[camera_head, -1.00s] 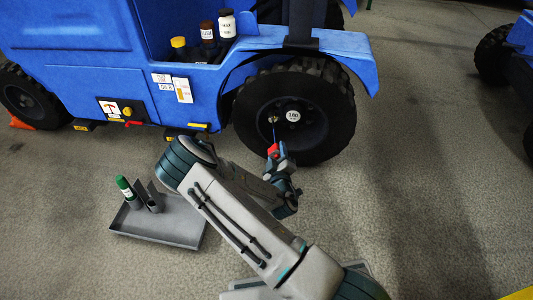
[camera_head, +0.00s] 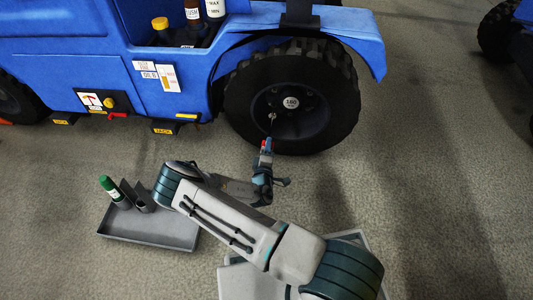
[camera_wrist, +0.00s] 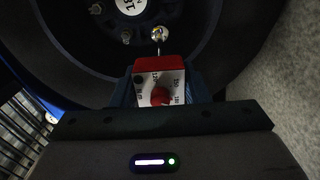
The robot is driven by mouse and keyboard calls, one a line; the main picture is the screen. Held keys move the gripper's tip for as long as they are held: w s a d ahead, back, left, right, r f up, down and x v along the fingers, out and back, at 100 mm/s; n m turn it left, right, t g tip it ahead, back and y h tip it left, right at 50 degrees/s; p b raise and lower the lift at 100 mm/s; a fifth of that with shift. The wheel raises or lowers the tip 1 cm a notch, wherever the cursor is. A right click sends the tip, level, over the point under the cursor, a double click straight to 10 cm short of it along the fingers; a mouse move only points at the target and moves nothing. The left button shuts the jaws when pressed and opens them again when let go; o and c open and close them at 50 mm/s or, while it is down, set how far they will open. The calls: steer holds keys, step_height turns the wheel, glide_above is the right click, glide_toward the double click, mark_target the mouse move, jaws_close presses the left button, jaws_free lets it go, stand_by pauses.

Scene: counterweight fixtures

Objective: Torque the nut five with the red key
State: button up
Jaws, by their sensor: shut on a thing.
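The red key (camera_wrist: 146,65) is a red block with a white dial face, a red knob and a thin shaft. My gripper (camera_wrist: 160,88) is shut on it. The shaft points at a wheel nut (camera_wrist: 159,35) at the lower part of the hub and its tip overlaps that nut; I cannot tell if it is seated. In the head view my gripper (camera_head: 266,149) holds the red key (camera_head: 266,142) just below and left of the hub of the black wheel (camera_head: 340,100). More nuts (camera_wrist: 96,9) ring the white hub label. No nut number is readable.
The blue vehicle (camera_head: 90,40) carries bottles (camera_head: 193,12) on a ledge and a red handle (camera_head: 117,115) low on its side. A grey tray (camera_head: 150,238) with a green-capped bottle (camera_head: 109,188) lies on the floor at left. The floor right of my arm is clear.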

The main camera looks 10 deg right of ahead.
steer(key=shift+w+d, duration=0.25)
steer(key=shift+w, duration=0.45)
steer(key=shift+x, duration=1.8)
stand_by(1.2)
stand_by(0.4)
steer(key=m, duration=0.6)
steer(key=shift+m, duration=0.5)
steer(key=m, duration=0.4)
steer(key=shift+m, duration=0.4)
steer(key=shift+s+a, duration=0.1)
steer(key=shift+s, duration=0.05)
